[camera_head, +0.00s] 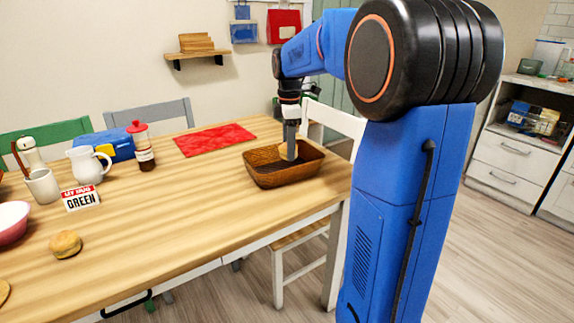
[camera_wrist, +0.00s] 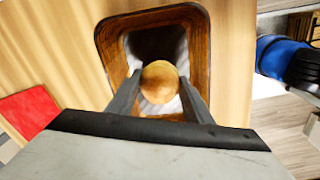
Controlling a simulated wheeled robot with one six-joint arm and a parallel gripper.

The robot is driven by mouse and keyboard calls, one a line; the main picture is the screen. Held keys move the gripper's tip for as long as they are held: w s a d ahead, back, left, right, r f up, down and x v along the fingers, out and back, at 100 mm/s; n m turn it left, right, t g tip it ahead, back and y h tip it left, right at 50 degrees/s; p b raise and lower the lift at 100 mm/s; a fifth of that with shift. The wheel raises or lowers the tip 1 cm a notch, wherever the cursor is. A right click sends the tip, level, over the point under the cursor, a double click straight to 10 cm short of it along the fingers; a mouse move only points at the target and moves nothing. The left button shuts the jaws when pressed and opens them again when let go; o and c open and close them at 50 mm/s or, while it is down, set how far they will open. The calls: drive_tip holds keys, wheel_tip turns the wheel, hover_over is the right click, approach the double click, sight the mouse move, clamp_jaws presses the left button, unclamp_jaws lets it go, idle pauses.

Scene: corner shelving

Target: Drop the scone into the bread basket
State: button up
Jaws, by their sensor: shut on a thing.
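The brown wooden bread basket (camera_head: 285,177) stands near the right end of the table, and its rim (camera_wrist: 108,42) frames my gripper in the wrist view. My gripper (camera_head: 290,148) points down at the basket's opening. In the wrist view, my gripper (camera_wrist: 160,84) is shut on a round golden-brown scone (camera_wrist: 160,78), one finger on each side. The scone lies within the outline of the opening there. I cannot tell whether it touches the basket floor. In the head view the scone is hardly distinguishable at the fingertips.
Another round bun (camera_head: 66,244) lies on the table (camera_head: 180,205) at left front. A red cloth (camera_head: 216,139) lies behind the basket. A red-capped bottle (camera_head: 142,147), white jug (camera_head: 87,165) and small sign (camera_head: 80,197) stand at left. A white chair (camera_head: 335,122) is behind the basket.

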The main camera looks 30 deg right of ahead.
drive_tip(key=o, duration=1.1)
drive_tip(key=r, duration=1.7)
drive_tip(key=shift+s+r, duration=0.2)
drive_tip(key=shift+s, duration=0.05)
drive_tip(key=shift+a, duration=0.1)
drive_tip(key=s+a+f+m+t, duration=0.1)
drive_tip(key=s+a+f+m, duration=0.2)
drive_tip(key=s+a+f, duration=0.35)
drive_tip(key=s+a+f+m+t, duration=0.1)
drive_tip(key=s+a+f+m, duration=0.25)
drive_tip(key=s, duration=0.55)
drive_tip(key=s+a+f+m, duration=0.2)
drive_tip(key=s+f, duration=0.2)
drive_tip(key=f, duration=0.1)
drive_tip(key=s+a+f+m+t, duration=0.1)
drive_tip(key=s+f+m, duration=0.2)
drive_tip(key=s+f, duration=0.2)
drive_tip(key=s+a+f+m+t, duration=0.1)
drive_tip(key=s+a+f+m, duration=0.1)
drive_tip(key=s+f, duration=0.3)
drive_tip(key=shift+s+a+f, duration=0.1)
drive_tip(key=shift+a+f, duration=0.15)
drive_tip(key=shift+a, duration=0.05)
